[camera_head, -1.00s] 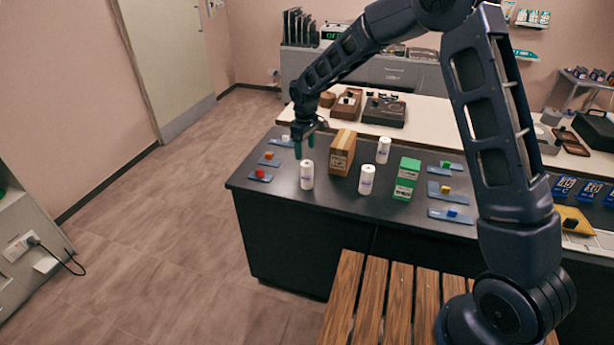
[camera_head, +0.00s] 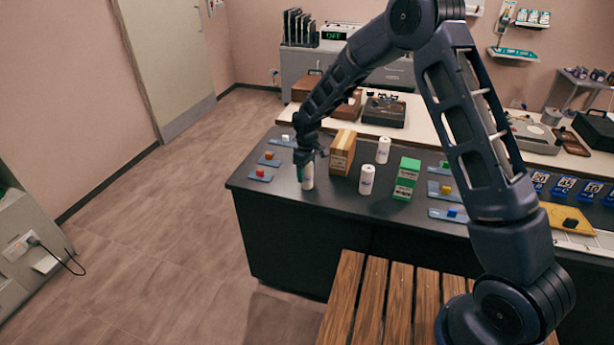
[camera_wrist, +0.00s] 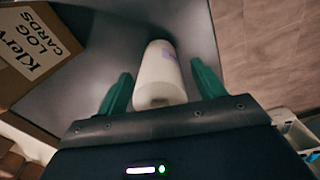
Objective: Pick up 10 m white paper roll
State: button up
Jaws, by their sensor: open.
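A white paper roll (camera_head: 307,177) stands upright near the left end of the dark table (camera_head: 241,182). My gripper (camera_head: 304,168) is lowered over it, with its green fingers beside the roll. In the wrist view, the white roll (camera_wrist: 159,75) lies between the two open green fingers of my gripper (camera_wrist: 162,90), with a gap visible on each side. Two more white rolls, a front one (camera_head: 366,180) and a back one (camera_head: 383,150), stand to the right on the same table. I cannot read the lengths on their labels.
A cardboard box (camera_head: 342,153) stands close to the right of the roll; its printed side also shows in the wrist view (camera_wrist: 35,45). A green box (camera_head: 406,179) stands farther right. Small blue holders with coloured blocks, such as the red one (camera_head: 260,173), lie to the left.

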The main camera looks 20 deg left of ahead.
jog(key=c, duration=1.1)
